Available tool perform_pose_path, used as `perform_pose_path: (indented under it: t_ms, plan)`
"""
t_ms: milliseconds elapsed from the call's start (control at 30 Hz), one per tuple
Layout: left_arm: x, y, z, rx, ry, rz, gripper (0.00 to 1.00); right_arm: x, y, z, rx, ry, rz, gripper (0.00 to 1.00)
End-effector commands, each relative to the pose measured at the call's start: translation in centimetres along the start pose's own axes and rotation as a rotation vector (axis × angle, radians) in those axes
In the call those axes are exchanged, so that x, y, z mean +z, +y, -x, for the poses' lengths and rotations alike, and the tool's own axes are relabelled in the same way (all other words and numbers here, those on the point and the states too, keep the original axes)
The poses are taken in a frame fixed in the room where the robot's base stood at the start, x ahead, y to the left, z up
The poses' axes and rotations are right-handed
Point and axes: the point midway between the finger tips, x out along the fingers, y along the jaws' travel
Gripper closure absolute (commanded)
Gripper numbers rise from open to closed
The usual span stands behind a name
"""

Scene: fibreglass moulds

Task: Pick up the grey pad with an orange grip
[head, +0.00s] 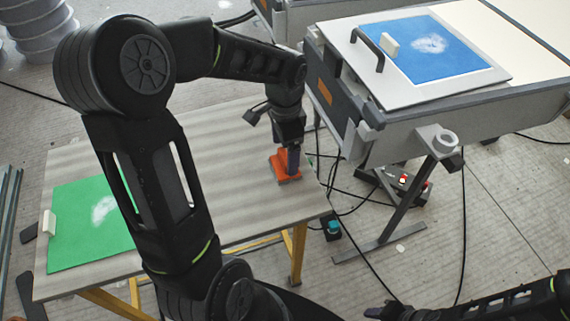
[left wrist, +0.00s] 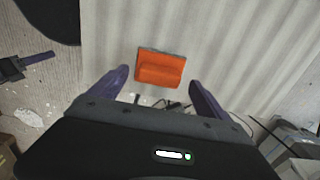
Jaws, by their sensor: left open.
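The pad with the orange grip (head: 280,171) lies near the right end of the wooden table in the head view. In the left wrist view the orange grip (left wrist: 160,69) shows whole, with a thin grey edge of the pad around it. My left gripper (head: 291,160) points down at the pad and partly hides it in the head view. Its two purple fingers (left wrist: 158,79) are open and empty, spread wider than the grip; whether they touch it I cannot tell. My right gripper (head: 384,311) is low at the bottom edge, its jaws unclear.
The wooden table (head: 235,185) also carries a green sheet (head: 85,225) with a pale block (head: 48,223) at its left. A mould bench with a blue panel (head: 425,48) and black handle (head: 368,48) stands close at right. Cables run on the floor between.

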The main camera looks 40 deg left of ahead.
Motion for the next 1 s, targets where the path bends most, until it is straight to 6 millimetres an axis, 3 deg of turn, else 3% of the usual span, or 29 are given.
perform_pose_path:
  t_ms: [100,233,833,1000]
  plan:
    - [0.1,0.2,-2.0,0.004,-0.003,0.002,0.13,0.0,0.1,-0.2,0.000,0.000,0.000,0.64]
    - [0.0,0.1,-3.0,0.001,-0.001,0.001,0.13,0.0,0.1,-0.2,0.000,0.000,0.000,0.64]
    - [0.0,0.1,-3.0,0.000,0.000,0.001,0.13,0.0,0.1,-0.2,0.000,0.000,0.000,0.64]
    - [0.0,0.1,-3.0,0.000,0.000,0.001,0.27,0.0,0.1,-0.2,0.000,0.000,0.000,0.64]
